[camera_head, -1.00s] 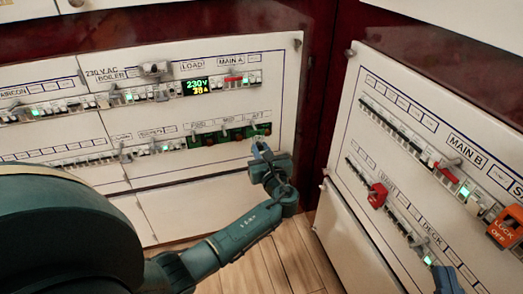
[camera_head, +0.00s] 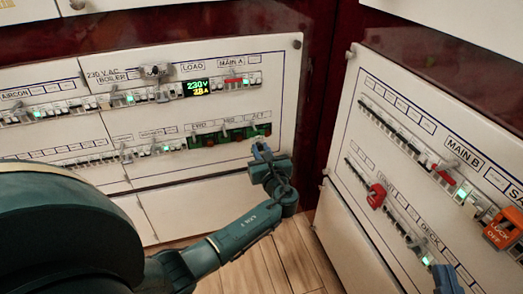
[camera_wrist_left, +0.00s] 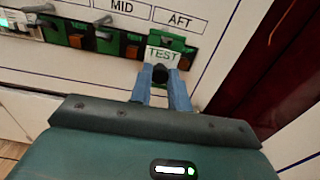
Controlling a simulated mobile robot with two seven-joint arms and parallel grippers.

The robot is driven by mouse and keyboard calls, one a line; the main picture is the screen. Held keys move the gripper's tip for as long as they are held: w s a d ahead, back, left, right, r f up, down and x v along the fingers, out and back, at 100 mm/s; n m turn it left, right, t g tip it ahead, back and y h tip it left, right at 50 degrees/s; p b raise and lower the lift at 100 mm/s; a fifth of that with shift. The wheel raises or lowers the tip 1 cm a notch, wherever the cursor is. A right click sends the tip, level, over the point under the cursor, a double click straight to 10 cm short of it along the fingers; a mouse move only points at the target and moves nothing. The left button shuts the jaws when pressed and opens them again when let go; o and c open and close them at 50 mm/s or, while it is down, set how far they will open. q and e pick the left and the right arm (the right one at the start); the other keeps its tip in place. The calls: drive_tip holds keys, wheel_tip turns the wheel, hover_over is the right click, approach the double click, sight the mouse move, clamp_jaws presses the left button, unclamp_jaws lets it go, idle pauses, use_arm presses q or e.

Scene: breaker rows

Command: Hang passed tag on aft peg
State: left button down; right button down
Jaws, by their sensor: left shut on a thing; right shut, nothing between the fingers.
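A white tag with green lettering that reads TEST (camera_wrist_left: 163,54) is just in front of the green plate (camera_wrist_left: 190,50) under the AFT label. My left gripper (camera_head: 262,150) is shut on a dark stub at the tag's lower edge; its blue fingers show in the left wrist view (camera_wrist_left: 161,88). The aft peg sits at the top of that plate, and I cannot tell whether the tag is on it. The mid peg (camera_wrist_left: 103,20) sticks out to the left. My right gripper (camera_head: 447,280) is shut and empty at the bottom right, partly out of frame.
Breaker rows fill the left panel (camera_head: 150,190) around a lit meter (camera_head: 197,88). The right panel (camera_head: 345,120) carries a red lockout (camera_head: 377,196) and an orange LOCK OFF piece (camera_head: 503,229). A dark red post (camera_head: 320,90) separates the panels. The wooden floor (camera_head: 283,250) is clear.

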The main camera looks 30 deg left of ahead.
use_arm(q)
drive_tip(key=shift+b+x, duration=0.3)
drive_tip(key=shift+x, duration=0.95)
use_arm(e)
drive_tip(key=shift+f, duration=0.35)
use_arm(q)
drive_tip(key=c, duration=1.2)
unclamp_jaws()
drive_tip(key=shift+c, duration=0.2)
